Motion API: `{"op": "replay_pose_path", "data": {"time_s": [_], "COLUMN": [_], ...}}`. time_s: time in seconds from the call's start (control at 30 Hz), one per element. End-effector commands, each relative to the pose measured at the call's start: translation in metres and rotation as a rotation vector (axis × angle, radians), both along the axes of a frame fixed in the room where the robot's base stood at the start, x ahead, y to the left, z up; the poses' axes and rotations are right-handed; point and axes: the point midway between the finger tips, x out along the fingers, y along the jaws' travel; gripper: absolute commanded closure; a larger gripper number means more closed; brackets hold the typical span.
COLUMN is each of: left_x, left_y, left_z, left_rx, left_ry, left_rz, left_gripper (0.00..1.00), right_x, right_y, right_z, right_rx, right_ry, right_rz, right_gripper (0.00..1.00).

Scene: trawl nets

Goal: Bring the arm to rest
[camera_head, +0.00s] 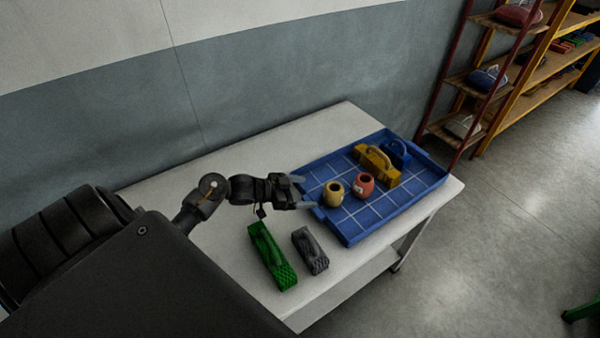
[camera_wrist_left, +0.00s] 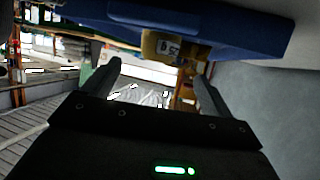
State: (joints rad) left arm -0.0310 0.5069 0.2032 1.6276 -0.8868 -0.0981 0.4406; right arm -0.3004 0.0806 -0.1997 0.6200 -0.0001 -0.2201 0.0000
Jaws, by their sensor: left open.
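My left gripper (camera_head: 307,192) is open at the near left edge of the blue tray (camera_head: 350,236) on the white table. Its two fingers point to the right, and nothing shows between them in the head view. In the left wrist view the open fingers (camera_wrist_left: 158,82) show, with a yellow thing (camera_wrist_left: 160,46) and the blue tray edge (camera_wrist_left: 240,38) beyond them. My right gripper is not in view.
The tray holds a yellow pot (camera_head: 334,194), a red pot (camera_head: 364,185), a yellow block with a handle (camera_head: 377,166) and a blue one (camera_head: 397,153). A green net block (camera_head: 270,256) and a grey one (camera_head: 311,251) lie on the table (camera_head: 222,256). Shelves (camera_head: 500,80) stand behind right.

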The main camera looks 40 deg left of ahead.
Motion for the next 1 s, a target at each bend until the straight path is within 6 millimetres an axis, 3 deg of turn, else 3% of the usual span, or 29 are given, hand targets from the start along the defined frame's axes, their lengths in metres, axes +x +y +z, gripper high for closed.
{"op": "replay_pose_path", "data": {"time_s": [0.73,1.0], "left_x": [-0.006,0.017], "left_y": [0.004,-0.012], "left_z": [0.004,-0.006], "left_rx": [-0.002,-0.005], "left_ry": [0.000,0.000], "left_rz": [-0.001,0.001], "left_gripper": [0.15,0.15], "right_x": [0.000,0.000], "right_y": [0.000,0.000], "right_z": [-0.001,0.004], "right_rx": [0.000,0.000], "right_ry": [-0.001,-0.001], "right_rz": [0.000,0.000], "right_gripper": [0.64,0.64]}}
